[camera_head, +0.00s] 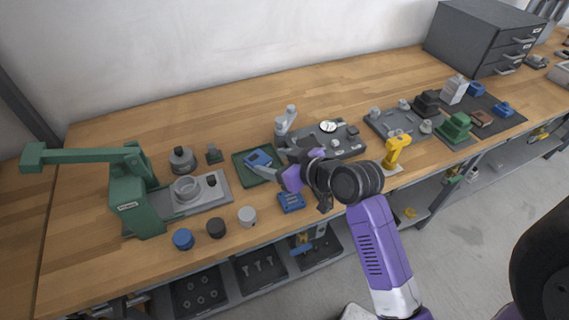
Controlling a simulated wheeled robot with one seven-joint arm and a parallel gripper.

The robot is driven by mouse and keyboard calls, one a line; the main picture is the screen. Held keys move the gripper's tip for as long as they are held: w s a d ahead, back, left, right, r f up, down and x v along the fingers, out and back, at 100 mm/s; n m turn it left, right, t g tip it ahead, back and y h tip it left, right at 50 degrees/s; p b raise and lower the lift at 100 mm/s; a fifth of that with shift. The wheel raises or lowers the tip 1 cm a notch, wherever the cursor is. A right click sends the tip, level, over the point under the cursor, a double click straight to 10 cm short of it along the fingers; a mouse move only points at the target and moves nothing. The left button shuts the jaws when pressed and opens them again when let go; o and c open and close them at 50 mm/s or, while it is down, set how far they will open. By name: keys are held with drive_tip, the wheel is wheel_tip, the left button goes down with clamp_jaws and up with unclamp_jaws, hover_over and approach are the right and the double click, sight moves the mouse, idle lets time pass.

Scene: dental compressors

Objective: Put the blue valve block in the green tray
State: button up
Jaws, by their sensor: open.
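The green tray (243,173) lies flat on the workbench, left of centre. A blue block (258,158) rests inside it, seeming slightly tilted. A second blue block (291,201) lies on the bare wood near the front edge, right of and below the tray. I cannot tell from shape alone which one is the valve block. My gripper (277,167) is at the tray's right side, close to the block in it. It looks open and apart from that block, though its fingers are small and partly hidden by my purple wrist.
A green press (137,200) stands left. Blue, black and grey caps (216,228) line the front edge. A dark plate with a gauge (328,127) lies behind my arm, and a yellow tool (396,150) stands to its right. Grey drawers (480,40) stand back right. The back-left bench is clear.

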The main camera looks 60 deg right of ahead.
drive_tip(key=shift+v, duration=2.25)
drive_tip(key=shift+w+d+r, duration=0.1)
drive_tip(key=shift+d+r, duration=0.05)
drive_tip(key=shift+r, duration=0.1)
wheel_tip(320, 180, up, 4)
drive_tip(key=d+m+t+h, duration=0.2)
drive_tip(key=d+m+h, duration=0.1)
drive_tip(key=h, duration=0.1)
drive_tip(key=s+a+f+n+y, duration=0.2)
drive_tip(key=s+a+y, duration=0.1)
drive_tip(key=s+a, duration=0.7)
drive_tip(key=s+a+f+n+y, duration=0.2)
drive_tip(key=s+a+n+y, duration=0.1)
drive_tip(key=s+a, duration=0.8)
drive_tip(key=a, duration=0.2)
drive_tip(key=shift+s+a+t+y, duration=0.2)
drive_tip(key=shift+a+t+y, duration=0.1)
drive_tip(key=shift+a+t, duration=0.1)
